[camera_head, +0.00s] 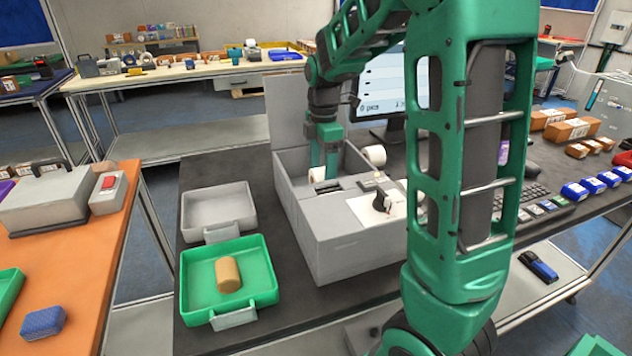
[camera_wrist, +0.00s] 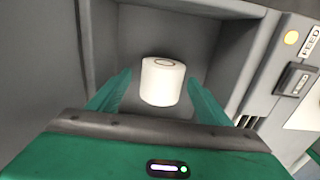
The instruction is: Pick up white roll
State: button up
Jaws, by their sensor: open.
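A white roll (camera_wrist: 162,82) stands inside the open compartment of a grey printer-like machine (camera_head: 345,240). In the wrist view it is between the two green fingers of my gripper (camera_wrist: 160,95), with a gap on each side. In the head view my gripper (camera_head: 332,165) reaches down into the machine's open compartment, and the roll (camera_head: 317,174) shows partly beside the fingers. My gripper is open and holds nothing. A second white roll (camera_head: 375,155) lies behind the machine's right side.
The compartment walls (camera_wrist: 232,65) stand close around the fingers. The raised lid (camera_head: 293,105) is behind. A grey tray (camera_head: 218,208) and a green tray (camera_head: 262,262) with a tan cylinder (camera_head: 228,274) lie to the left. A monitor (camera_head: 385,90) stands behind right.

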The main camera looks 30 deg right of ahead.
jog(key=c, duration=1.2)
jog(key=shift+r, duration=0.15)
